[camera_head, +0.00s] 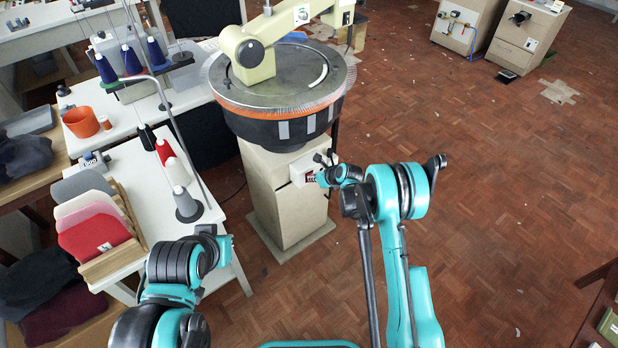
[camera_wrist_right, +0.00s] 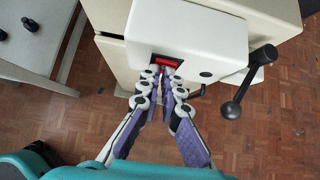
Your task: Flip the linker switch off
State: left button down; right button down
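The linker is a round dial machine (camera_head: 277,82) with a needle rim and a cream arm, standing on a beige pedestal (camera_head: 283,215). A white switch box (camera_head: 302,171) sits on the pedestal's side and also shows in the right wrist view (camera_wrist_right: 195,38). Its red switch (camera_wrist_right: 166,61) is in a dark recess on the front. My right gripper (camera_wrist_right: 164,76) points at the switch. Its fingertips are nearly together, right at the switch's lower edge; I cannot tell whether they touch it. The left arm is at the lower left; its fingers do not show.
A black ball-ended lever (camera_wrist_right: 248,85) projects beside the switch box. White tables with yarn cones (camera_head: 186,203), an orange pot (camera_head: 81,122) and folded fabric stand to the left. The wooden floor (camera_head: 500,190) on the right is mostly open.

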pick_arm(q)
jog(key=shift+w+d+r+p, duration=0.1)
jog(key=shift+d+r+p, duration=0.2)
jog(key=shift+d, duration=0.05)
pick_arm(e)
jog(key=shift+w+r, duration=0.1)
jog(key=shift+r, duration=0.65)
jog(key=shift+d, duration=0.1)
